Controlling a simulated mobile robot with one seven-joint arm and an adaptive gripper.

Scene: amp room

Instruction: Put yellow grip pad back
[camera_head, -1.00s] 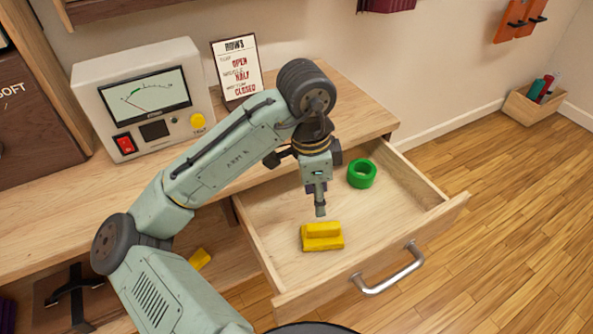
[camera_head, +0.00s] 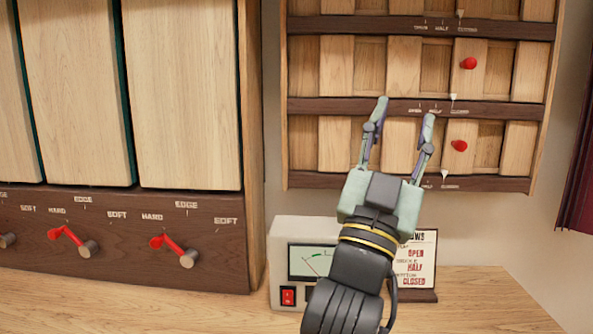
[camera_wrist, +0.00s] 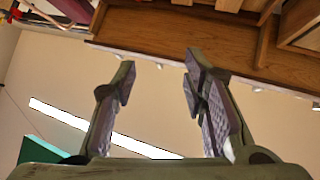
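My gripper (camera_head: 405,110) is raised in front of the wall unit of sliding wooden panels, pointing up. Its two fingers are spread with nothing between them. In the wrist view my gripper (camera_wrist: 160,80) is also open and empty, with the wall and ceiling behind it. The yellow grip pad is in neither view now. The drawer is also out of view.
The wall unit (camera_head: 335,107) has red knobs (camera_head: 459,146) on its panels. A meter box (camera_head: 284,250) and a sign (camera_head: 428,262) stand on the wooden bench (camera_head: 120,310) below. A cabinet with red levers (camera_head: 68,236) is at left. Dark red material (camera_head: 580,170) hangs at right.

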